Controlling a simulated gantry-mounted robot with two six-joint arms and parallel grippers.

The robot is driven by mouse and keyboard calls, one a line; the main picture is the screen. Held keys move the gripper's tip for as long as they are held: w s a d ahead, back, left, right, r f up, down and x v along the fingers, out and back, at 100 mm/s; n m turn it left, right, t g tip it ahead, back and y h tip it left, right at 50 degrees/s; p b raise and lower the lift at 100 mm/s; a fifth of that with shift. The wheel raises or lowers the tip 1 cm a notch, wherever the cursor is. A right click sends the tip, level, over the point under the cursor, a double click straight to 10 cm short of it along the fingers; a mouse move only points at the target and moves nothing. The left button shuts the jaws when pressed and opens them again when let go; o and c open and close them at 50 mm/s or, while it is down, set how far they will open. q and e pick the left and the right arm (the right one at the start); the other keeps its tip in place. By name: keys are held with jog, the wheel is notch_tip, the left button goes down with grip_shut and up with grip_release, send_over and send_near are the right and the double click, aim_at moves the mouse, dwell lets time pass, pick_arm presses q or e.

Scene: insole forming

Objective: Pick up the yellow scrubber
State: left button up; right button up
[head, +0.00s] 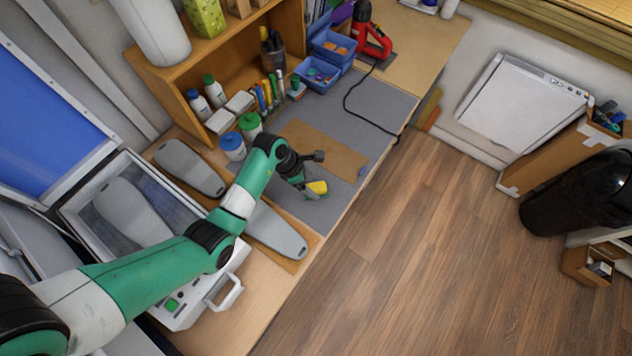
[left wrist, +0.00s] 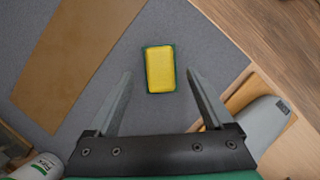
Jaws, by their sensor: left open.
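The yellow scrubber (head: 318,187) is a small yellow block with a dark green edge, lying on the grey mat (head: 320,217). In the left wrist view the scrubber (left wrist: 160,69) lies just past the fingertips, lined up with the gap between them. My left gripper (head: 303,180) is open and empty, above and beside the scrubber in the head view. In the left wrist view its two fingers (left wrist: 158,76) are spread wider than the scrubber. My right gripper does not show.
A brown sheet (head: 325,150) lies on the mat near the scrubber. A grey insole form (head: 275,232) on a board is close by, in front of the arm. Bottles, markers and blue bins (head: 316,74) stand at the back. The table's front edge is near.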

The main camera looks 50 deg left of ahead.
aim_at(316, 187)
pick_arm(q)
jog(key=x, duration=0.3)
jog(key=shift+w+d+f+b, duration=0.1)
jog(key=shift+b, duration=0.3)
grip_shut()
